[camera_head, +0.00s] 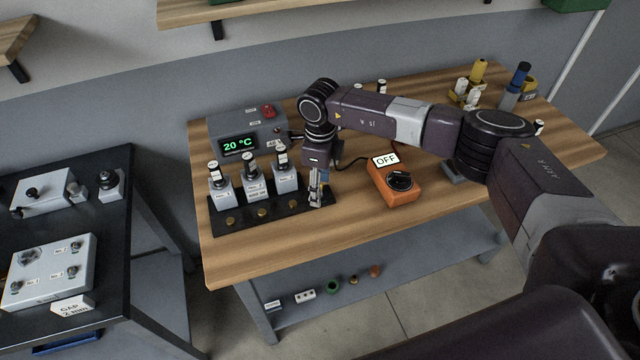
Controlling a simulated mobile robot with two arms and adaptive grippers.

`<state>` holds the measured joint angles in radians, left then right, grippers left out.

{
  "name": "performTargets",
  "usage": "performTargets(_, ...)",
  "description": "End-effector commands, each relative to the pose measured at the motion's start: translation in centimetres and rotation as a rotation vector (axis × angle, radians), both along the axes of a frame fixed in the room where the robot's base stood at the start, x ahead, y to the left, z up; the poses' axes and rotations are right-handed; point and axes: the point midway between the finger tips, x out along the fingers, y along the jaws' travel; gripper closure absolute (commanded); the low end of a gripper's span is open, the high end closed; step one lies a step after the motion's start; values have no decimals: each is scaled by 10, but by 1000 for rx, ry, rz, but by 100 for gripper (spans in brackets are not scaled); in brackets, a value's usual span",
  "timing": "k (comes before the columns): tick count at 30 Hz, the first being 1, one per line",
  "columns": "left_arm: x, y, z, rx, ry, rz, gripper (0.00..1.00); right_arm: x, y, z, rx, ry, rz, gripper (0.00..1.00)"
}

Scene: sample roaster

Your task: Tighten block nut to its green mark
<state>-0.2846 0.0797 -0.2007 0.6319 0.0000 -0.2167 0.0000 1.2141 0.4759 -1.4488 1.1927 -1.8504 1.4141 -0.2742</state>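My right arm reaches in from the right across the wooden bench, and its gripper (316,201) points down at the right end of the black tray (290,215). The fingers look close together, but at this size I cannot tell whether they are open, shut or holding something. My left gripper is not in view. A pale block (48,273) with several dark nuts or knobs lies on the dark bench at left, with a "GAP 2 mm" label (73,305) at its front. I cannot tell which part is the block nut, and no green mark on it can be made out.
The black tray holds several white-labelled bottles (252,180) and brass discs. Behind it is a grey box with a green "20 °C" display (238,145). An orange box (394,185) labelled "OFF" stands right of my gripper. The wooden bench front (300,245) is clear.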

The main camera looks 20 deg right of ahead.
Motion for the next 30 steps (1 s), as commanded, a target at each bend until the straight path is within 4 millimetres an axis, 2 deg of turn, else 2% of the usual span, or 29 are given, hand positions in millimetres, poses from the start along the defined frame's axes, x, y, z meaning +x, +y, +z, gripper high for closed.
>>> performTargets(2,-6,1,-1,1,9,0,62,0,0,0,0,0,0,52)
performTargets(7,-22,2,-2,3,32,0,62,0,0,0,0,0,0,71)
performTargets(12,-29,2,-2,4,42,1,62,0,0,1,1,-1,0,90)
performTargets(22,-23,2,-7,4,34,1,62,0,0,0,1,-1,-45,90)
performTargets(30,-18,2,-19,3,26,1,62,1,0,-1,2,-3,-216,90)
